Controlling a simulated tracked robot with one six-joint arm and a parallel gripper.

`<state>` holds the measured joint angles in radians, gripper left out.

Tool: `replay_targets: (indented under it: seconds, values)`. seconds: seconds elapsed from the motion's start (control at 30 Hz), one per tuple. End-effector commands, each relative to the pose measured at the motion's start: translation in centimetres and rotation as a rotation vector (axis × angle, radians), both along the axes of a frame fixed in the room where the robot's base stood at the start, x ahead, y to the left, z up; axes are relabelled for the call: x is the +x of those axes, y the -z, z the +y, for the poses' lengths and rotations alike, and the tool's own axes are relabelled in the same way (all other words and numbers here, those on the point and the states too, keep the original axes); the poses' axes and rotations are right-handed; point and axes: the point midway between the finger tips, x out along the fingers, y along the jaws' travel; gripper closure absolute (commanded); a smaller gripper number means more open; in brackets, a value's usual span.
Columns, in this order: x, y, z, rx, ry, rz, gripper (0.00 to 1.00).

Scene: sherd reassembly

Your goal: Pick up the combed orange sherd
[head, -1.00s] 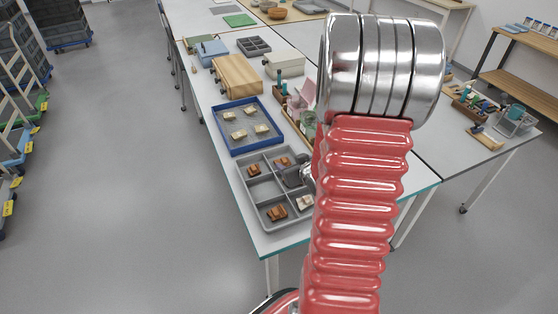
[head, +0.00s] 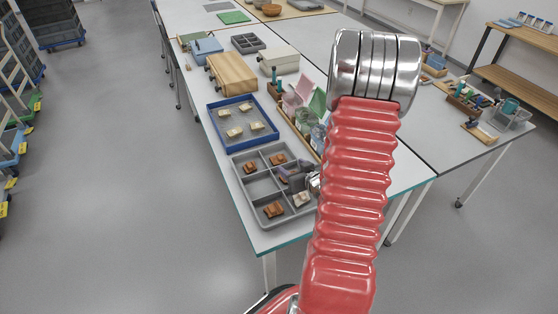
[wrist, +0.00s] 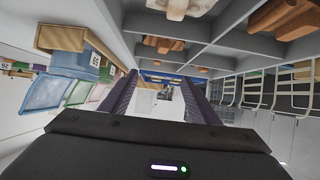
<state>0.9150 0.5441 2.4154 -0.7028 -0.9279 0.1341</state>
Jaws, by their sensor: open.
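A grey divided tray (head: 235,179) holds several orange-brown sherds in separate compartments. One sherd (head: 249,167) lies at the back left, one (head: 277,159) at the back right and one (head: 272,209) at the front left. I cannot tell which has combing. In the wrist view two orange sherds show, one (wrist: 165,44) ahead of the fingers and a larger one (wrist: 286,16) at the upper right. My gripper (head: 297,180) is at the tray's right side, near the back right sherd, partly hidden by my arm. Its fingers (wrist: 158,94) are apart with nothing between them.
A pale sherd (head: 301,198) lies in the tray's front right compartment. A blue tray (head: 214,125) with several cream sherds stands just behind. A wooden box (head: 232,74) is farther back.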

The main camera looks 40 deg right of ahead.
Motion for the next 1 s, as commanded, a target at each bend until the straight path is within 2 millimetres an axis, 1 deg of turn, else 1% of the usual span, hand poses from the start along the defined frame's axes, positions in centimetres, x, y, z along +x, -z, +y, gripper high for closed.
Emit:
replay_targets:
  seconds: [0.1, 0.4, 0.53, 0.87, 1.0]
  values:
    - [1.5, 0.9, -0.3, 0.001, -0.003, 0.001, 0.45]
    - [4.8, 2.8, -1.3, 0.000, -0.002, 0.001, 0.45]
    - [5.5, 3.1, -1.6, -0.001, 0.000, 0.001, 0.45]
    - [5.5, 3.1, -1.7, 0.000, 0.001, 0.000, 0.45]
    - [6.2, 3.6, -1.9, 0.000, 0.001, 0.001, 0.45]
